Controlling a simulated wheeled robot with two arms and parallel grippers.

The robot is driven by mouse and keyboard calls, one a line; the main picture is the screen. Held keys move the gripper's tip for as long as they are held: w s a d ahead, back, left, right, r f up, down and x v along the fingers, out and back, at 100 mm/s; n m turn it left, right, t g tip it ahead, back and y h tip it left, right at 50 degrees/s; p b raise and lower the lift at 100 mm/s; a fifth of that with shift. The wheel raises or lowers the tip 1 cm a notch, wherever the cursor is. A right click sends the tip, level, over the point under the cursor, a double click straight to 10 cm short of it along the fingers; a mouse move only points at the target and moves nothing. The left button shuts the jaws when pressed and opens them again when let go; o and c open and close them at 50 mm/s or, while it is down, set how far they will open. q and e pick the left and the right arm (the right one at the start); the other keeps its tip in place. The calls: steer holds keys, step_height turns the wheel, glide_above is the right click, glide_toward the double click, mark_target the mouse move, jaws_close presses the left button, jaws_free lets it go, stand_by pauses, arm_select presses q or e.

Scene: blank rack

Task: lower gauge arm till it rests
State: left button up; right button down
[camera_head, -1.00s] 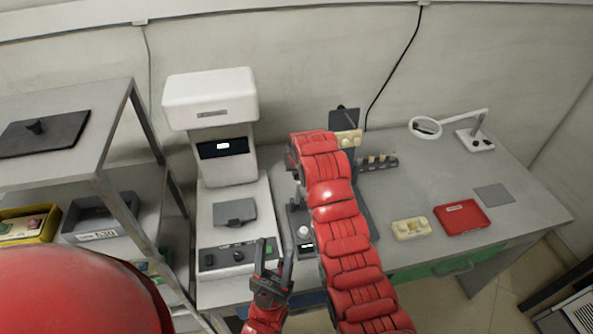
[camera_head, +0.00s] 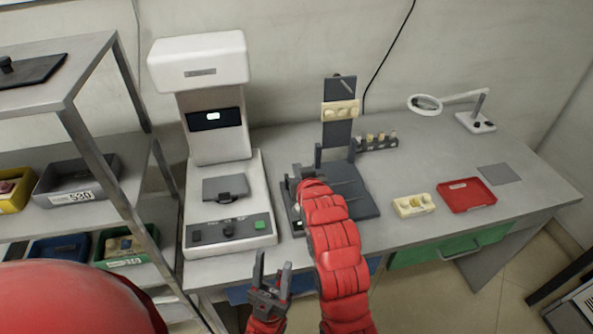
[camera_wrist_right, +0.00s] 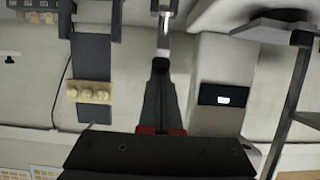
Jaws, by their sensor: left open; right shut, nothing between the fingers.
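A dark fixture stands mid-bench, with a flat base (camera_head: 358,196) and an upright plate (camera_head: 337,135) carrying a cream block (camera_head: 340,110). The cream block also shows in the right wrist view (camera_wrist_right: 90,92). I cannot clearly make out the gauge arm; my right arm covers the fixture's left side. My right gripper (camera_wrist_right: 161,68) is shut and empty, its fingertips close to a thin metal rod (camera_wrist_right: 165,22); I cannot tell whether they touch. My left gripper (camera_head: 272,268) is open and empty, low at the bench's front edge.
A white machine with a small screen (camera_head: 214,118) stands left of the fixture. A shelf rack (camera_head: 92,125) is at the far left. A cream block (camera_head: 414,206), red tray (camera_head: 466,196) and magnifier lamp (camera_head: 476,122) are on the right. The back-right bench is mostly clear.

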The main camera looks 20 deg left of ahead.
mark_target(302, 220)
steer(key=s+f+t+y+b, duration=0.1)
steer(key=b, duration=0.1)
steer(key=s+d+f+t+y+b, duration=0.1)
steer(key=f+b, duration=0.1)
steer(key=s+d+f+t+b, duration=0.1)
steer(key=f+t+b, duration=0.1)
steer(key=shift+s+d+f+y, duration=0.15)
steer(key=shift+s+f+y, duration=0.05)
steer(key=shift+y, duration=0.2)
steer(key=shift+s+d+f+b, duration=0.1)
steer(key=shift+s+f+b, duration=0.1)
steer(key=shift+f+b, duration=0.25)
steer(key=shift+s+f, duration=0.1)
steer(key=shift+f, duration=0.45)
steer(key=shift+r, duration=0.1)
step_height(302, 220, up, 5)
steer(key=p, duration=0.1)
steer(key=b+v, duration=0.1)
steer(key=v, duration=0.8)
